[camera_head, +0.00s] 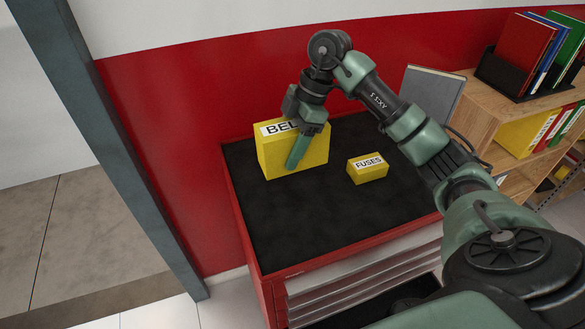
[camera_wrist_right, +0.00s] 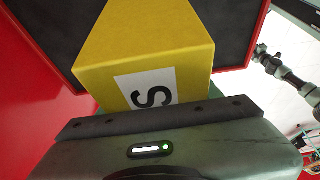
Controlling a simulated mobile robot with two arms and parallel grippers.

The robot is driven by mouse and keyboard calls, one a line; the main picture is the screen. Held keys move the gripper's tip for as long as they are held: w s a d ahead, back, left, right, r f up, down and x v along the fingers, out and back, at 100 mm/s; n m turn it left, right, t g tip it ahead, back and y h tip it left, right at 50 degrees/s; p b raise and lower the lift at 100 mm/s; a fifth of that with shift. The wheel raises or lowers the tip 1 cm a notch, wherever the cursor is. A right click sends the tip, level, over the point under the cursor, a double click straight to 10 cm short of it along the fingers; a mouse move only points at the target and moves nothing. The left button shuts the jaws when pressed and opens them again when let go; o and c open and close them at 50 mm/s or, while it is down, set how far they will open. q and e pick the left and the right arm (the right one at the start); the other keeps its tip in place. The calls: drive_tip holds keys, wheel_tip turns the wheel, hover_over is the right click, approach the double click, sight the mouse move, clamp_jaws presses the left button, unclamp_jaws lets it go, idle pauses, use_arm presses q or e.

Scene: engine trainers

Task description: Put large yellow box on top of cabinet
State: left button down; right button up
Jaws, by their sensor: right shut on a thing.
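The large yellow box (camera_head: 310,157), with a white label of which "BEL" shows, is at the back left of the red cabinet's black top (camera_head: 285,220). My right gripper (camera_head: 298,150) is shut on this box from above, with one finger down its front face. In the right wrist view the yellow box (camera_wrist_right: 145,45) fills the middle, with an "S" on its label, above the black cabinet top (camera_wrist_right: 50,30). I cannot tell if the box touches the top. My left gripper is not in view.
A red wall (camera_head: 180,130) rises behind. A wooden shelf (camera_head: 480,105) with folders stands at the right. The front of the cabinet top is clear.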

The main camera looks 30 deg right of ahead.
wheel_tip(320, 180, down, 10)
drive_tip(key=shift+r+p, duration=0.1)
drive_tip(key=shift+p, duration=0.8)
drive_tip(key=o, duration=1.7)
drive_tip(key=shift+r, duration=0.1)
drive_tip(key=b+v, duration=0.2)
drive_tip(key=v, duration=0.9)
drive_tip(key=shift+d+b, duration=0.15)
drive_tip(key=shift+b, duration=0.15)
drive_tip(key=shift+s+d+r, duration=0.1)
drive_tip(key=shift+r, duration=0.3)
